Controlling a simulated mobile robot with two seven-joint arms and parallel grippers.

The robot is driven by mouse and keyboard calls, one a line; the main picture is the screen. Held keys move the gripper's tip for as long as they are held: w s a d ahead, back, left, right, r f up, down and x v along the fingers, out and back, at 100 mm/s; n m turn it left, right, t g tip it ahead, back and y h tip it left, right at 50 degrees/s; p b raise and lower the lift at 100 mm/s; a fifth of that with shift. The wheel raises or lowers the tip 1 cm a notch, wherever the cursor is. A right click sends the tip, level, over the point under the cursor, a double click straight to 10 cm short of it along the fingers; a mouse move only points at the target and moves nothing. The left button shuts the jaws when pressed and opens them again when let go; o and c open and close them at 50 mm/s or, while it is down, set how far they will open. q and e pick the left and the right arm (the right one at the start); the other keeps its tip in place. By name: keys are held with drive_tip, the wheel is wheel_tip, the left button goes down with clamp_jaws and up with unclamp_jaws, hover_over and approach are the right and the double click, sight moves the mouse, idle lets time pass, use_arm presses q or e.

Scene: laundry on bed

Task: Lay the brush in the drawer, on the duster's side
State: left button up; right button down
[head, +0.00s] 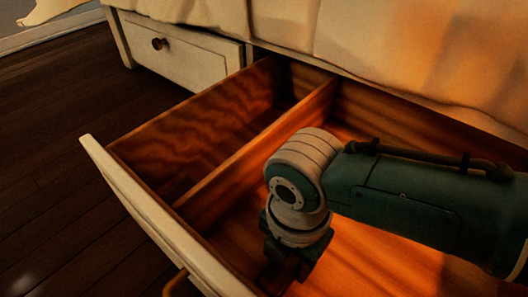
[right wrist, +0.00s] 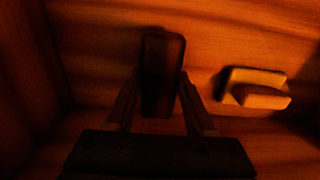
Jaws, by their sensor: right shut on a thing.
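My right gripper (head: 286,268) points down inside the open drawer (head: 150,222), in the compartment to the right of the divider (head: 255,143). In the right wrist view it is shut on a dark, blocky thing (right wrist: 162,75), which seems to be the brush. The picture is too dark to show bristles or whether it touches the drawer floor. A pale block-shaped thing (right wrist: 260,88), apparently the duster, lies on the same wooden floor to the right of the held thing, apart from it. My arm hides both in the head view. My left gripper is not in view.
The compartment left of the divider (head: 195,140) looks empty where visible. A closed white drawer with a round knob (head: 160,44) is at the back left. Bedding (head: 390,40) hangs over the drawer's back edge. Dark floorboards (head: 50,170) lie at left.

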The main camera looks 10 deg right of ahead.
drive_tip(key=shift+f, duration=0.2)
drive_tip(key=shift+c, duration=1.3)
unclamp_jaws()
drive_tip(key=shift+r, duration=0.1)
wheel_tip(320, 180, up, 12)
drive_tip(key=p, duration=1)
drive_tip(key=shift+r+p, duration=0.15)
drive_tip(key=shift+p, duration=0.2)
